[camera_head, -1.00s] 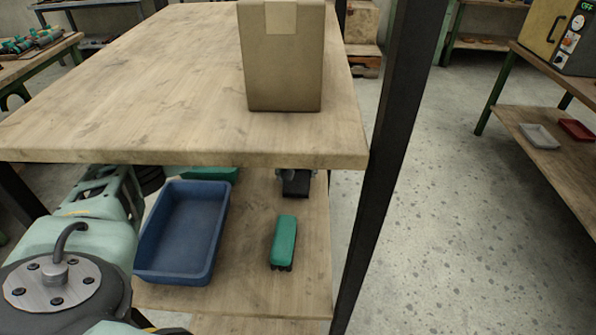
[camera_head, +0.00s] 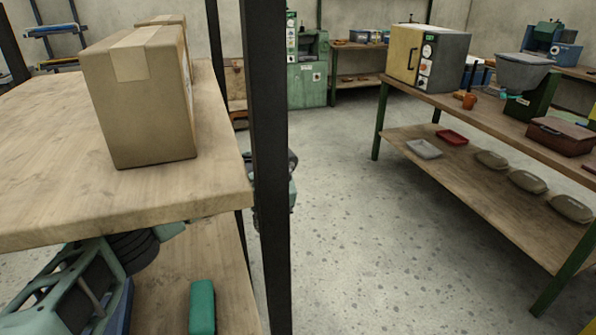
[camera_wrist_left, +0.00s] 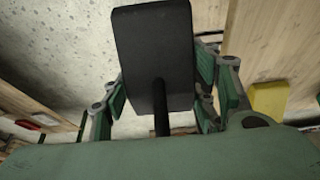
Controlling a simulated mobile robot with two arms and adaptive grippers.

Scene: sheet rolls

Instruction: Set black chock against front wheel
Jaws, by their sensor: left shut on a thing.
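In the left wrist view, the black chock (camera_wrist_left: 152,50), a dark block with a thin black stem below it, sits between the green finger pads of my left gripper (camera_wrist_left: 163,100). The gripper is shut on it. In the head view, part of my left gripper (camera_head: 280,188) shows past the shelf's edge, partly covered by the black post. The chock is hard to make out there. No front wheel can be made out for certain. My right gripper is in neither view.
A black upright post (camera_head: 265,170) stands at the near shelf's corner. A cardboard box (camera_head: 150,110) is on the wooden top (camera_head: 60,160). A green block-like thing (camera_head: 202,307) lies on the lower shelf. Open floor (camera_head: 350,220) lies before the bench (camera_head: 470,185) at right.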

